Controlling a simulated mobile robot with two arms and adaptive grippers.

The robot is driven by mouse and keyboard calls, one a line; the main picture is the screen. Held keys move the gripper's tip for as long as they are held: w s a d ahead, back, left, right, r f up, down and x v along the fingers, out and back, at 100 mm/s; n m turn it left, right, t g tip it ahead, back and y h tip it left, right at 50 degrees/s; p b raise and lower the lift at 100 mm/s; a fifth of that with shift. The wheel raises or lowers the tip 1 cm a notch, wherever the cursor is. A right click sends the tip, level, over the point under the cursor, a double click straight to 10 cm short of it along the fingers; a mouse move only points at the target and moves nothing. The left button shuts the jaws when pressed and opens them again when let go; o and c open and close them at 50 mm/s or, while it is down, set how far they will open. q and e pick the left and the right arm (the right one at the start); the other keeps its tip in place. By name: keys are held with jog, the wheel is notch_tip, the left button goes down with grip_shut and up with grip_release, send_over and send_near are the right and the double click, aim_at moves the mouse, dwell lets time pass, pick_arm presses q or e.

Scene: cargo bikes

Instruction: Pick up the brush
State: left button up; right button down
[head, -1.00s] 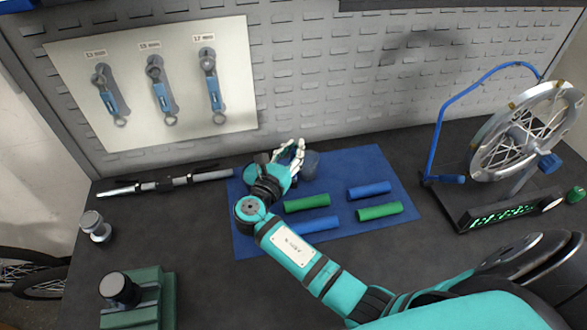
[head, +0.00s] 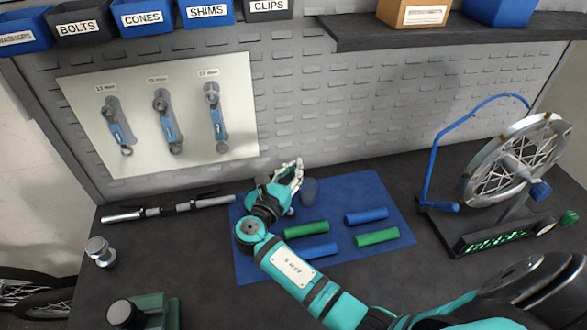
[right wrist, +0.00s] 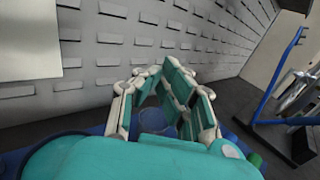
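My right gripper (head: 293,180) is over the back of the blue mat (head: 352,188), at the left side of a small blue-grey cup (head: 309,190). In the right wrist view the gripper (right wrist: 160,98) has its fingers spread apart. The cup (right wrist: 154,121) shows low in the gap between them, and I cannot tell whether they touch it. I cannot make out a brush for sure in either view; the hand hides part of the area by the cup. My left gripper is not in view.
Green and blue cylinders (head: 377,237) lie on the mat. A metal bar (head: 168,208) lies to its left. A wheel stand (head: 490,235) is at the right.

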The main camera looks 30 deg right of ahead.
jog(key=s+d+r+p+v, duration=0.1)
jog(key=p+v, duration=0.2)
jog(key=v, duration=0.5)
jog(key=s+p+v, duration=0.1)
jog(key=p+v, duration=0.2)
jog(key=v, duration=0.4)
jog(key=shift+s+r, duration=0.4)
jog(key=shift+s, duration=0.05)
jog(key=c, duration=2)
grip_release()
jog(key=shift+d, duration=0.1)
jog(key=shift+c, duration=0.2)
jog(key=o, duration=1.6)
